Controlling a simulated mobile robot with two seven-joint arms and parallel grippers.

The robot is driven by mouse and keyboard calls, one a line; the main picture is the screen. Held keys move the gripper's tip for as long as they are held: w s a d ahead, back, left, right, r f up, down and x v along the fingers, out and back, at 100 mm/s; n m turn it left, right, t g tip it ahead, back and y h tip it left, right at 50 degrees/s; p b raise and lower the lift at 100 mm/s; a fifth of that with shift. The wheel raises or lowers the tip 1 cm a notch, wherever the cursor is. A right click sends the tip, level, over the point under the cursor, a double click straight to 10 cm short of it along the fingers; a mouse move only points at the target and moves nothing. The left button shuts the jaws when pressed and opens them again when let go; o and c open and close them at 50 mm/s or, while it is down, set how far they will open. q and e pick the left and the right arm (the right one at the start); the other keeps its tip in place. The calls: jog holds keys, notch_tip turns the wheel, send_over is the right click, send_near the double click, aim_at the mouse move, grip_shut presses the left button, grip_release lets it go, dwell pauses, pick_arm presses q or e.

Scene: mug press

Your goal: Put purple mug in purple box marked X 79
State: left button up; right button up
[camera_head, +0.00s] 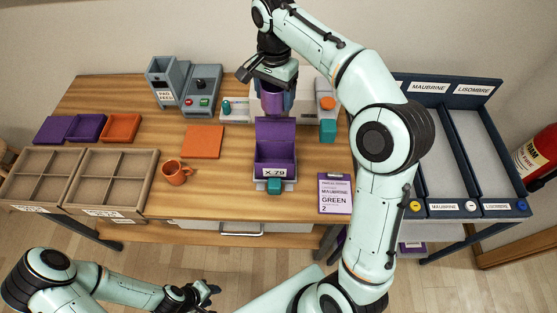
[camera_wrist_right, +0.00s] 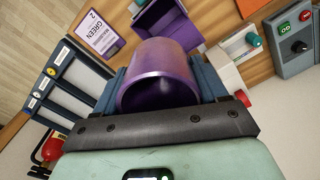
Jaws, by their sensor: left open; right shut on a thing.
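The purple mug (camera_head: 272,101) hangs in my right gripper (camera_head: 274,88), above and behind the purple box. In the right wrist view the mug (camera_wrist_right: 163,72) sits between the two fingers of the right gripper (camera_wrist_right: 165,85), its open mouth toward the camera. The purple box (camera_head: 275,172) marked X 79 stands on a small grey stand on the table, its lid or back panel raised. The mug appears clear of the box. My left gripper (camera_head: 195,296) is open and empty, in front of the table and away from the objects.
An orange mug (camera_head: 176,172) and an orange square (camera_head: 203,141) lie left of the box. A clipboard (camera_head: 335,194) reading GREEN 2 lies to its right. Divided trays (camera_head: 110,180) are at left, a button unit (camera_head: 202,90) behind, labelled lanes (camera_head: 465,140) at right.

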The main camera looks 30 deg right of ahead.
pick_arm(q)
jog(key=s+f+b, duration=0.3)
jog(key=s+f, duration=0.1)
jog(key=shift+s+f+g, duration=0.25)
jog(key=shift+g, duration=0.05)
pick_arm(e)
jog(key=shift+a+f, duration=0.1)
jog(key=shift+f, duration=9.65)
jog(key=shift+f+b, duration=0.35)
jog(key=shift+f, duration=0.3)
pick_arm(q)
jog(key=shift+s+f, duration=0.25)
jog(key=shift+f, duration=0.1)
pick_arm(e)
jog(key=o, duration=1.2)
jog(key=shift+c, duration=0.2)
jog(key=shift+r, duration=0.1)
pick_arm(q)
jog(key=w+r+p, duration=0.2)
jog(key=r, duration=0.1)
jog(key=shift+w, duration=0.2)
pick_arm(e)
notch_tip(320, 180, up, 13)
